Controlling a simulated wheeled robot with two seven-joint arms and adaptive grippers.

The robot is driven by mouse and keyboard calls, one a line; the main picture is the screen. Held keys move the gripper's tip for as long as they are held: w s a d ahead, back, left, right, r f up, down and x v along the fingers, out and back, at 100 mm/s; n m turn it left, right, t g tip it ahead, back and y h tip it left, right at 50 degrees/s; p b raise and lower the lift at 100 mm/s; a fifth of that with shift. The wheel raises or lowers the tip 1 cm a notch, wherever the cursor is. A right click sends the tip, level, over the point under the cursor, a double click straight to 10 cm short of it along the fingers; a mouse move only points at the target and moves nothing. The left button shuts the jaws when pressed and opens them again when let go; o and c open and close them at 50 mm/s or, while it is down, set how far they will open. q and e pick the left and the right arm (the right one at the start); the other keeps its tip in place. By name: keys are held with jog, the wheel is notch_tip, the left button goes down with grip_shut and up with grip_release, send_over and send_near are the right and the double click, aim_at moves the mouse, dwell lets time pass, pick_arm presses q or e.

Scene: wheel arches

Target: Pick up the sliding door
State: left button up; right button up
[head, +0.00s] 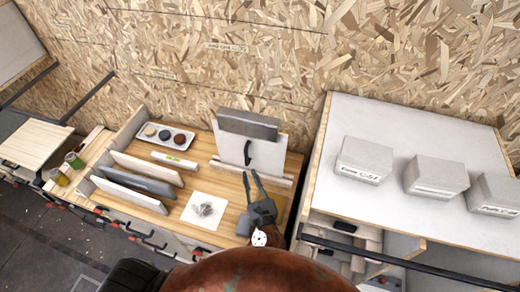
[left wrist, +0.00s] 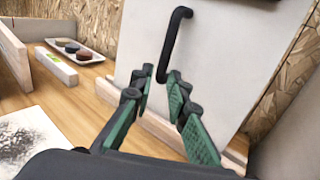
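The sliding door appears to be the pale upright panel (head: 232,150) with a black bar handle (head: 247,153), at the back right of the wooden bench. In the left wrist view the panel (left wrist: 240,50) fills the upper right, and its handle (left wrist: 172,42) hangs just beyond my fingertips. The panel stands at a wooden rail (head: 228,170). My left gripper (head: 251,180) is in front of the panel, below the handle. My right gripper is not in view.
A grey block (head: 247,124) sits at the panel's top. Left on the bench are upright boards (head: 140,185), a tray of coloured pucks (head: 165,136) and a white sheet with grey material (head: 203,210). A white-topped bench (head: 410,135) with grey blocks stands right.

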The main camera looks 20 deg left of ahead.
aim_at(247, 163)
pick_arm(q)
jog(key=p+x, duration=0.1)
jog(key=x, duration=0.5)
jog(key=shift+w+r+p, duration=0.2)
jog(key=shift+w+p, duration=0.2)
jog(key=shift+w, duration=0.05)
jog(key=shift+w+a+f, duration=0.1)
jog(key=shift+w+a, duration=0.25)
jog(key=shift+w, duration=0.05)
jog(key=shift+c, duration=0.7)
grip_shut()
